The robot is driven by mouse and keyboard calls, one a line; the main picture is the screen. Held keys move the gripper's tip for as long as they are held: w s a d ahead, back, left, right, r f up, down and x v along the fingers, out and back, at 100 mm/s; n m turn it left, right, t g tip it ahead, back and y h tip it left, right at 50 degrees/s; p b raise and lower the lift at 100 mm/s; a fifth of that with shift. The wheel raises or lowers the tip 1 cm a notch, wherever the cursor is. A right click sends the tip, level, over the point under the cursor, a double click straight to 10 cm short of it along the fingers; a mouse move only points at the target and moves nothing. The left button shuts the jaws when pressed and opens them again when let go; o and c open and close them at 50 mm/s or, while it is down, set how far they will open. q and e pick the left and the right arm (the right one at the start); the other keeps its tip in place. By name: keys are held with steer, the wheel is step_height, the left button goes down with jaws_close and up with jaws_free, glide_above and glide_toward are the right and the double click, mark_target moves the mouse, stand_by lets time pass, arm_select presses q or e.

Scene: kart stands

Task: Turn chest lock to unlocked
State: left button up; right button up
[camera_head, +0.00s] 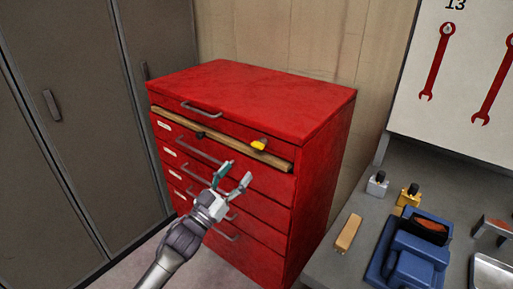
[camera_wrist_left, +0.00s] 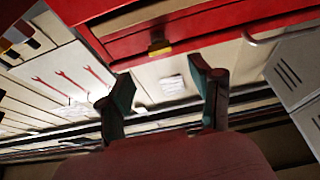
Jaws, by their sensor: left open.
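The red tool chest (camera_head: 230,95) stands against the wall, with several drawers and bar handles on its front. A small yellow piece (camera_head: 258,145), possibly the lock, sits on a wooden strip (camera_head: 222,137) across the upper front. It also shows in the left wrist view (camera_wrist_left: 160,48), above the gap between my fingers. A small dark piece (camera_head: 200,135) is further left on the strip. Whether the lock is turned cannot be told. My left gripper (camera_head: 235,174) is open and empty, in front of the drawers and below the yellow piece, apart from it. My right gripper is not in view.
Grey lockers (camera_head: 80,110) stand at the left. A grey bench (camera_head: 345,270) at the right holds a blue vise (camera_head: 410,262), two small bottles and a wooden block (camera_head: 348,232). A white panel (camera_head: 480,70) with red wrench pictures hangs above it.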

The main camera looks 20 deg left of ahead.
mark_target(258, 145)
arm_select(q)
steer(key=b+x, duration=0.1)
steer(key=x, duration=0.8)
steer(key=shift+w, duration=0.3)
steer(key=shift+d, duration=0.1)
steer(key=c, duration=1.2)
